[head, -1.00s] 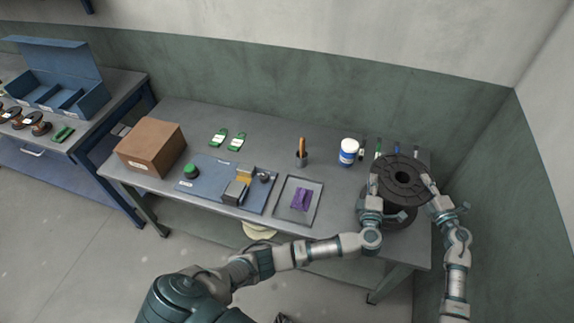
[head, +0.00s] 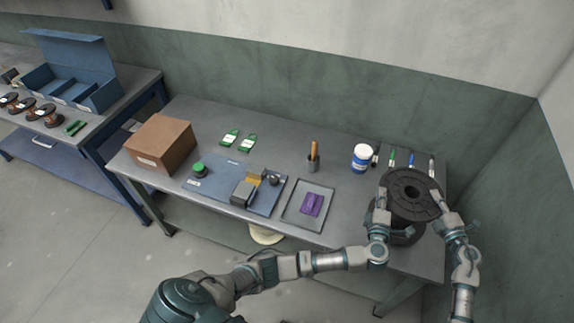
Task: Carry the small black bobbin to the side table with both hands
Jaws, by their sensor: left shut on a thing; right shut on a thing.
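The black bobbin (head: 408,190) is a dark spool with two round flanges and a hole in its top, at the right end of the grey side table (head: 340,225). It stands roughly upright. My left gripper (head: 381,208) is shut on its left side. My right gripper (head: 441,206) is shut on its right side. The lower flange is partly hidden by my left gripper and arm. I cannot tell whether the bobbin touches the table top.
Behind the bobbin lie several markers (head: 411,160) and a white-blue jar (head: 361,157). A wall closes the right side.

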